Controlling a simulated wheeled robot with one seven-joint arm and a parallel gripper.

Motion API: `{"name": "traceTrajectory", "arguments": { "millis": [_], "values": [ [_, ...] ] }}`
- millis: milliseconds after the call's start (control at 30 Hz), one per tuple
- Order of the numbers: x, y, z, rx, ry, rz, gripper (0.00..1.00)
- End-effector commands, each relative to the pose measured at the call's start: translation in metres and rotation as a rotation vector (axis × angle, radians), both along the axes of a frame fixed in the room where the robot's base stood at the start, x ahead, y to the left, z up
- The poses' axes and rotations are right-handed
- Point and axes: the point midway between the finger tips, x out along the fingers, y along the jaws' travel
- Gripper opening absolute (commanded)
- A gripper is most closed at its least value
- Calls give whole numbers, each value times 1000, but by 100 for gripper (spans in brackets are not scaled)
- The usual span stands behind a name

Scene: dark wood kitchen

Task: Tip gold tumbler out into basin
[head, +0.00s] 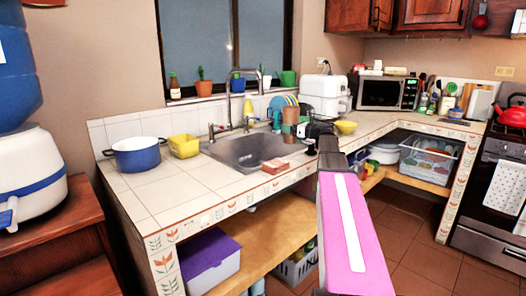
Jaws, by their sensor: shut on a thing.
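A gold-brown tumbler (290,117) stands out above the right back part of the sink basin (236,151). It looks roughly upright. My gripper (301,129) is small and dark at the end of my arm, at the tumbler's right side, and is shut on it. The fingers are partly hard to make out at this distance. The tumbler's inside cannot be seen. The grey metal basin is set in the white tiled counter, and the part of its floor in view looks empty.
A tall faucet (229,105) rises behind the basin. A sponge-like pink block (275,166) lies at its front edge. A yellow container (184,146) and a blue pot (136,155) stand to the left. A yellow bowl (346,127) is to the right. The counter's front left is clear.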

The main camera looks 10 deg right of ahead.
Motion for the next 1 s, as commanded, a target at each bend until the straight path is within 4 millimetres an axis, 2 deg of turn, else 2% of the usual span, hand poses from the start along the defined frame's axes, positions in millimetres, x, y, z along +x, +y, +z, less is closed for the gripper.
{"name": "traceTrajectory", "arguments": {
  "millis": [467,1000],
  "values": [
    [0,2,-6,-183,-20,0,37],
    [-2,13,-44,-534,-56,0,37]
  ]
}}
